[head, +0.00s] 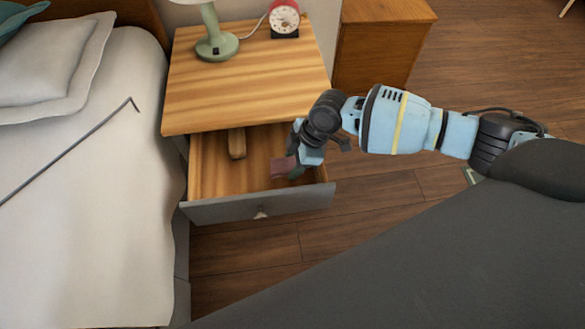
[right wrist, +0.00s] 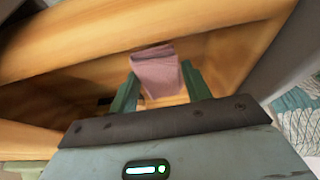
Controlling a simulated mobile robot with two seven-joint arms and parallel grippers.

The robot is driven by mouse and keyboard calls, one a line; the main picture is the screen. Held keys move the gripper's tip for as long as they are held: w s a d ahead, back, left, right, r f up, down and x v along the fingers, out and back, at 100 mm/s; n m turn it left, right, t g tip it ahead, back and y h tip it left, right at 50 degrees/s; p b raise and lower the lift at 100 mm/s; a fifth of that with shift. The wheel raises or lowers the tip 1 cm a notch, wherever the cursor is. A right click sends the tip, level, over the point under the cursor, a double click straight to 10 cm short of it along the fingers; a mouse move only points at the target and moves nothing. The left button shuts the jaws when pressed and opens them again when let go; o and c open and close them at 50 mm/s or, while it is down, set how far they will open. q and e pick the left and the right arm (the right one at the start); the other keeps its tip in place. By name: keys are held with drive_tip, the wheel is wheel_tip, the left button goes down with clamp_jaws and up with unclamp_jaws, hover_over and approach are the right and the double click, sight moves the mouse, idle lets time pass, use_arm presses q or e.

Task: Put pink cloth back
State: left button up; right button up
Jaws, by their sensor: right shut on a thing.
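The pink cloth (head: 283,167) is a small folded piece inside the open nightstand drawer (head: 222,211), towards its right end. My right gripper (head: 295,168) reaches down into the drawer from the right and is shut on the cloth. In the right wrist view, the cloth (right wrist: 157,70) is between the two green fingers (right wrist: 160,88). I cannot tell whether the cloth touches the drawer floor. My left gripper is not in view.
A wooden block-like object (head: 237,143) lies in the drawer, left of the cloth. The nightstand top (head: 250,85) overhangs the drawer's back and carries a green lamp (head: 216,45) and a red clock (head: 285,18). A bed (head: 90,200) with a thin dark rod (head: 75,145) stands left.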

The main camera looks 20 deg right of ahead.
drive_tip(key=shift+f, duration=0.1)
wheel_tip(320, 180, down, 4)
drive_tip(key=shift+r+b, duration=0.2)
drive_tip(key=shift+b, duration=0.35)
drive_tip(key=shift+f, duration=0.1)
drive_tip(key=o, duration=1)
drive_tip(key=shift+o, duration=0.2)
